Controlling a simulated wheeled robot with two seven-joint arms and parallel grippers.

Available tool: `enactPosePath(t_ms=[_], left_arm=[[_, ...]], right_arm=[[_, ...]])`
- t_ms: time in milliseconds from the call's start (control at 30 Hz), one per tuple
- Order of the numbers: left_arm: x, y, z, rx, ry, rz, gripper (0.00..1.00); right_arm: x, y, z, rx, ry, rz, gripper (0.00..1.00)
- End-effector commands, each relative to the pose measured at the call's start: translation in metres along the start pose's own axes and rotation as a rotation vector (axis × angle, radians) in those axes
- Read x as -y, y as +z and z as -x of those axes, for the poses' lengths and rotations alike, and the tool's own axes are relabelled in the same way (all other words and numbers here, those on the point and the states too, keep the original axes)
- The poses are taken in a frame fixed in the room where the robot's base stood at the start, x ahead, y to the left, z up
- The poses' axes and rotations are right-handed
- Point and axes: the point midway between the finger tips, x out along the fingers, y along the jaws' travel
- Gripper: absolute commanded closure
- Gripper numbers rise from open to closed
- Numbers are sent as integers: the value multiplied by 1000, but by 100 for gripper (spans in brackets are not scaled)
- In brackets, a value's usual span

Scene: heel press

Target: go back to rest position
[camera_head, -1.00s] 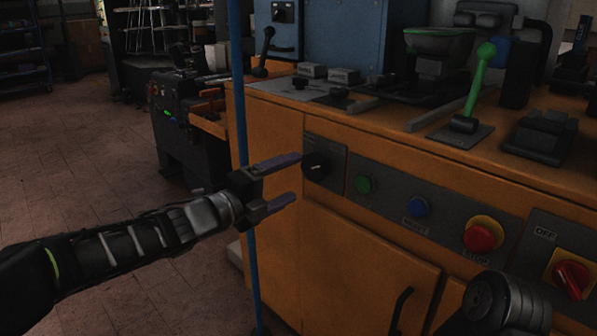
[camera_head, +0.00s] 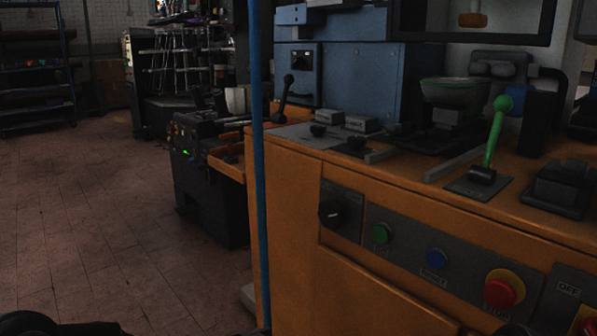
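Neither of my grippers shows in the head view. A dark piece of my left arm (camera_head: 55,327) shows at the bottom left edge, with its gripper out of frame. The orange press cabinet (camera_head: 300,210) fills the right half.
A blue vertical pole (camera_head: 261,190) stands at the cabinet's left corner. A green lever (camera_head: 496,130) and a black lever (camera_head: 287,90) rise from the cabinet top. A dark machine (camera_head: 210,185) stands behind at left. The tiled floor (camera_head: 90,210) at left is clear.

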Motion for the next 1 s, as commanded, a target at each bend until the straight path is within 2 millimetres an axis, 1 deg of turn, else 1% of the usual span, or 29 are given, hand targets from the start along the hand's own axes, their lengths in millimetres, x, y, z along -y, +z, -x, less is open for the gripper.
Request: enactPosePath(t_ms=[33, 67, 100, 167, 200, 300, 400, 500, 567, 600, 633, 667, 700, 767, 867, 967, 1000], left_arm=[[-10, 41, 0, 85, 3, 125, 20], [-16, 65, 2, 133, -1, 201, 20], [-25, 96, 5, 198, -8, 299, 20], [-40, 140, 14, 295, -23, 435, 20], [-50, 168, 22, 357, -35, 518, 20], [-77, 226, 44, 499, -67, 683, 20], [-103, 272, 69, 621, -93, 799, 20], [-128, 308, 94, 725, -105, 871, 20], [-143, 327, 108, 783, -104, 903, 20], [-153, 340, 118, 821, -100, 925, 20], [-154, 340, 125, 835, -106, 947, 20], [-151, 320, 130, 824, -102, 935, 20], [-150, 308, 136, 823, -99, 931, 20], [-150, 293, 145, 825, -96, 929, 20], [-150, 264, 162, 830, -89, 927, 20], [-150, 230, 181, 836, -82, 924, 20], [-150, 215, 190, 839, -79, 924, 20]], right_arm=[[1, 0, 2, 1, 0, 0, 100], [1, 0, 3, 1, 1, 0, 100], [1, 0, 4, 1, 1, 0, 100], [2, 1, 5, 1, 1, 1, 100], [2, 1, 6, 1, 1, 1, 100], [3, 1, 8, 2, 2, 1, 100], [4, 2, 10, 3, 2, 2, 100], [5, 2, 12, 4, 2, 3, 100], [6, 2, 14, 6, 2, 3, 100], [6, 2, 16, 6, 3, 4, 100], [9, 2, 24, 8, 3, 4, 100], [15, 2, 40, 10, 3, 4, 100], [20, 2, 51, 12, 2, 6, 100], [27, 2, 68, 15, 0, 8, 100], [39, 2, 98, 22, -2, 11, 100], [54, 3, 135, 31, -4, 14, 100], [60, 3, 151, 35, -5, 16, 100]])
